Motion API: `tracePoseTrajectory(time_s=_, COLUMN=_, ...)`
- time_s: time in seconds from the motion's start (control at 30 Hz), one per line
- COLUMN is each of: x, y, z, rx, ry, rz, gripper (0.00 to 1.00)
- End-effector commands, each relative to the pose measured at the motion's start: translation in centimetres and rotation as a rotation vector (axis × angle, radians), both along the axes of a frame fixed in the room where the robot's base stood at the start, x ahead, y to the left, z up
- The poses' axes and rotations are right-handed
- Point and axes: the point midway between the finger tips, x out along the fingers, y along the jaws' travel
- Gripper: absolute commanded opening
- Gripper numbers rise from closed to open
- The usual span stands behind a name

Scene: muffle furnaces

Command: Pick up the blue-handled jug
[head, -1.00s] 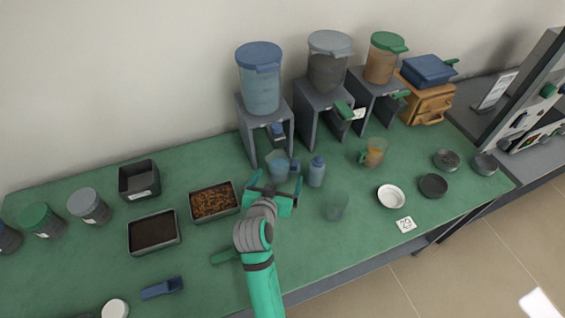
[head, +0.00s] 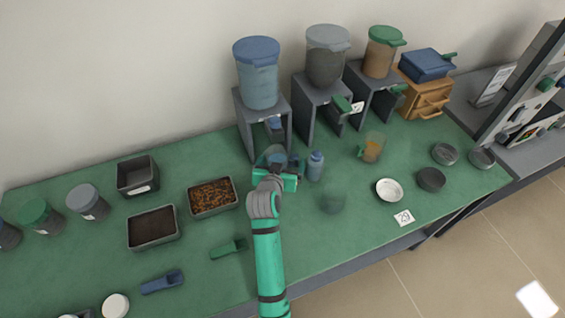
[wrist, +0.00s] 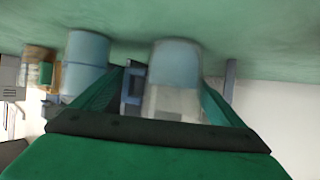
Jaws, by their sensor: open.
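The clear, bluish blue-handled jug (head: 269,157) stands on the green table in front of the stand with the blue-lidded container. My gripper (head: 276,174) hides its lower part in the head view. In the wrist view, which is upside down, the jug (wrist: 174,72) is between my two open fingers, with its blue handle (wrist: 133,84) on the left side, near the left finger. I cannot tell whether either finger touches the jug. My gripper also shows in the wrist view (wrist: 163,98) and holds nothing.
The grey stand (head: 264,120) is close behind. A tray of brown pellets (head: 212,197) lies left, a green scoop (head: 229,249) in front. A clear green-tinted vessel (head: 333,199) stands to the right.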

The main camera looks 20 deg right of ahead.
Motion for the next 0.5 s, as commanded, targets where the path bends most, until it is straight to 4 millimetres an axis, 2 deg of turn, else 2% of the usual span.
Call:
tracePoseTrajectory(time_s=0.07, x=-0.01, y=0.02, z=0.01, rx=0.000, ry=0.000, rz=0.000, gripper=0.92)
tracePoseTrajectory(time_s=0.3, x=-0.02, y=0.05, z=0.02, rx=0.000, ry=0.000, rz=0.000, gripper=0.38)
tracePoseTrajectory(time_s=0.33, x=0.00, y=0.05, z=0.09, rx=0.001, ry=-0.002, rz=0.000, gripper=0.38)
tracePoseTrajectory(time_s=0.37, x=0.00, y=0.05, z=0.10, rx=0.001, ry=-0.002, rz=0.000, gripper=0.32)
tracePoseTrajectory(time_s=0.5, x=-0.01, y=0.05, z=0.12, rx=0.001, ry=-0.002, rz=0.000, gripper=0.32)
